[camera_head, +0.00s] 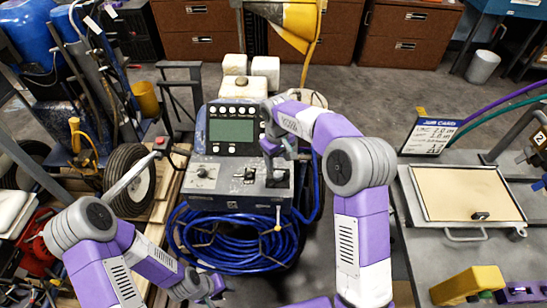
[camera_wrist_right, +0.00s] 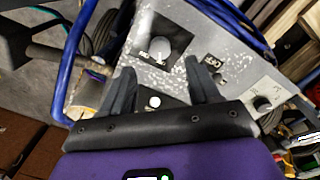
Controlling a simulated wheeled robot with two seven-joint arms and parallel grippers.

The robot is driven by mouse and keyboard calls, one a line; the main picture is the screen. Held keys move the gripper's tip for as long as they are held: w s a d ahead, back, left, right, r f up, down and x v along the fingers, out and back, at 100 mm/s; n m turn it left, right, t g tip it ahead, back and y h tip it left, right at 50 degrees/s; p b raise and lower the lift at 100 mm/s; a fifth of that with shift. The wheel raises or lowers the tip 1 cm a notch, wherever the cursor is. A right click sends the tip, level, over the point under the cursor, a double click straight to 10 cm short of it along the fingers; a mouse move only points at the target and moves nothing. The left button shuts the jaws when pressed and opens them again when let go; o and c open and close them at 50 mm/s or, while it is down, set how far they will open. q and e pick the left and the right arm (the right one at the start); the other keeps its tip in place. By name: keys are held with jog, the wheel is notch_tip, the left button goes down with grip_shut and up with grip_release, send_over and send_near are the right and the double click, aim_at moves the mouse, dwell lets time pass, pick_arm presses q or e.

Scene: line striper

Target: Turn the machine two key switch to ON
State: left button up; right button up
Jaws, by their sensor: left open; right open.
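The grey machine control panel (camera_head: 240,192) stands near the centre of the head view, below a console with a green screen (camera_head: 232,131). Along it are a left knob (camera_head: 203,173), a middle switch (camera_head: 248,175) and a dark switch at right (camera_head: 277,180). My right gripper (camera_head: 273,160) is over the panel's right part. Labels are too small to tell which is the key switch. My left gripper (camera_head: 212,290) is open, low and away from the panel.
A coiled blue hose (camera_head: 235,245) lies below the panel. A wheel (camera_head: 130,180) and cart stand at left. A grey table with a framed board (camera_head: 465,192), a sign (camera_head: 430,135) and a yellow block (camera_head: 468,284) is at right. Open floor lies behind.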

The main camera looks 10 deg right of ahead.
aim_at(278, 174)
jog(key=shift+w+f, duration=0.45)
jog(key=shift+f, duration=0.4)
pick_arm(q)
notch_tip(278, 174, down, 2)
jog(key=shift+w+f+b, duration=0.15)
jog(key=shift+f+b, duration=0.05)
jog(key=shift+b, duration=0.95)
pick_arm(e)
jog(key=f, duration=0.6)
jog(key=shift+s+d, duration=0.1)
jog(key=shift+s, duration=0.2)
